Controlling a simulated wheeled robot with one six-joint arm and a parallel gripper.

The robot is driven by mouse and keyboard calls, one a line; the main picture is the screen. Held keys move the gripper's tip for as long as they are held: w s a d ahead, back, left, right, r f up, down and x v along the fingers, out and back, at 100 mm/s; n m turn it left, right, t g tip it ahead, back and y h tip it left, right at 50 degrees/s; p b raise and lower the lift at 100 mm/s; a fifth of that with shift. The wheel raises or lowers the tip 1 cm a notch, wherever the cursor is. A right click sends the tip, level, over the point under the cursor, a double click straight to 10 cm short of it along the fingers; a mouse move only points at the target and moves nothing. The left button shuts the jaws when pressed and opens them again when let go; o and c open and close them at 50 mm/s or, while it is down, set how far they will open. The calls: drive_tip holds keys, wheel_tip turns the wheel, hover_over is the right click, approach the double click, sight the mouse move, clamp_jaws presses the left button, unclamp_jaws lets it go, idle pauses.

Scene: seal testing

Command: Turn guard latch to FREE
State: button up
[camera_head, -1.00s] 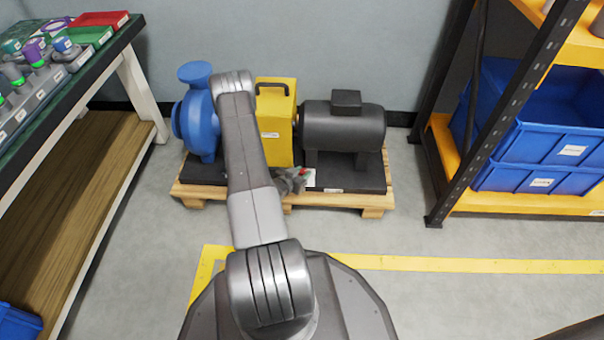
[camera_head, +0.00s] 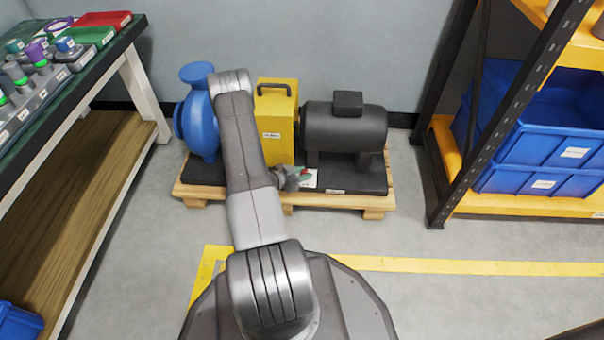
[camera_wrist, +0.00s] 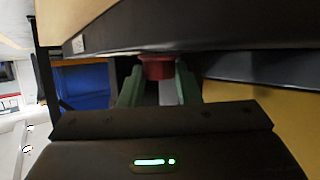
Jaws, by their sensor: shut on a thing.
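The yellow guard (camera_head: 273,140) stands between the blue pump (camera_head: 201,125) and the dark motor (camera_head: 345,127). The guard latch shows as a small red part (camera_head: 304,172) low in front of the guard, partly hidden by my gripper (camera_head: 297,179). In the wrist view the red latch knob (camera_wrist: 158,67) sits between the two green fingers of my gripper (camera_wrist: 158,88), which are shut on it. A pale grey piece shows below the knob, between the fingers. I cannot read the latch's position marking.
The pump set stands on a black base on a wooden pallet (camera_head: 330,201). A workbench (camera_head: 135,75) with trays and small parts is at left. A rack with blue bins (camera_head: 540,180) is at right. Grey floor is open between, with a yellow line.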

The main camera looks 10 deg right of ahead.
drive_tip(key=o, duration=1)
drive_tip(key=shift+c, duration=0.2)
drive_tip(key=shift+n+t, duration=0.3)
